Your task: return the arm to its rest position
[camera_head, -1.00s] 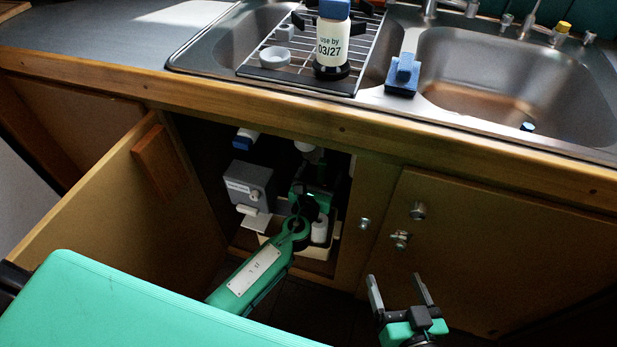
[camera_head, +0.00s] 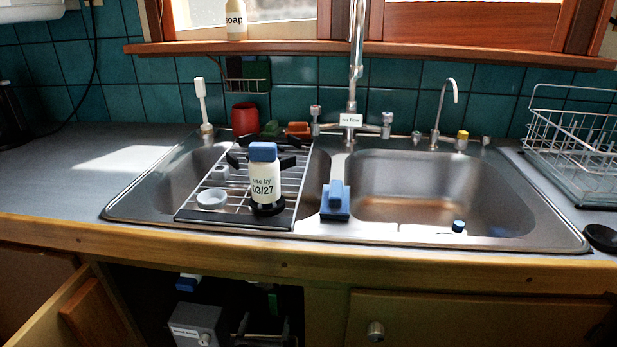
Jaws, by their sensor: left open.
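My left gripper (camera_head: 263,301) shows only in small part, dark with a bit of green, inside the shadowed cupboard (camera_head: 155,300) under the sink. Its fingers are hard to make out among the things there, but they stand apart and I see nothing held between them. A grey box (camera_head: 197,322) with a label is to the left of it. The rest of my left arm is below the picture's lower edge. My right gripper is out of view.
The wooden counter edge (camera_head: 420,265) runs above the cupboard. An open door (camera_head: 55,315) stands at its left; a closed door (camera_head: 470,320) is at right.

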